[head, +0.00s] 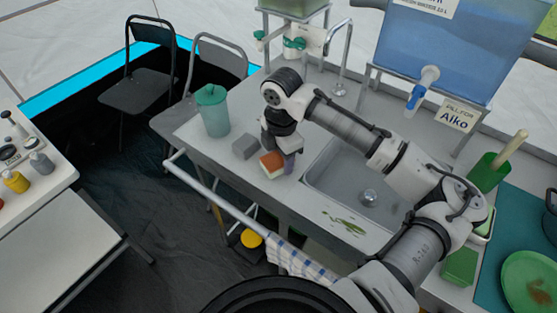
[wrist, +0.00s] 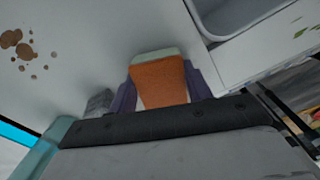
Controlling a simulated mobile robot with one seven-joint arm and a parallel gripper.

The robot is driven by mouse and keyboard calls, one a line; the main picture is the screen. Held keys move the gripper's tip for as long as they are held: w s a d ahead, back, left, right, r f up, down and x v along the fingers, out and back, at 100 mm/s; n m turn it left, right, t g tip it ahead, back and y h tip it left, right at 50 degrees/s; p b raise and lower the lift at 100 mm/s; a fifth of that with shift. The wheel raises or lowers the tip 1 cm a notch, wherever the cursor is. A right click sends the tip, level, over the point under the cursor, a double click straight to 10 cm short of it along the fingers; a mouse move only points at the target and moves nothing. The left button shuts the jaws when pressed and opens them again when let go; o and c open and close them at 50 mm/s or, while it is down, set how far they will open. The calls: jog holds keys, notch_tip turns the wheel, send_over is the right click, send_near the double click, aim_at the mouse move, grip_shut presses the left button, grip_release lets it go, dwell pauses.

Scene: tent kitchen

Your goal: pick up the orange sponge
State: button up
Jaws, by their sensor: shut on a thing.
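The orange sponge (head: 271,162) is at the left of the sink in the head view, with an orange face and a pale layer. My gripper (head: 280,158) points down at it from above. In the wrist view the sponge (wrist: 159,82) sits between the two purple fingers of my gripper (wrist: 158,90), which are shut on its sides. The wrist body hides its near end. I cannot tell whether the sponge touches the counter (head: 205,155) or is just above it.
A grey block (head: 245,146) stands close to the left of the sponge. A teal-lidded pitcher (head: 213,112) is farther left. The sink basin (head: 340,180) lies to the right, and a rail (head: 215,205) runs along the counter's front. Brown stains (wrist: 20,45) mark the counter.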

notch_tip(320, 180, up, 20)
jog(key=b, duration=0.1)
jog(key=shift+b, duration=0.35)
jog(key=o, duration=0.5)
jog(key=c, duration=0.4)
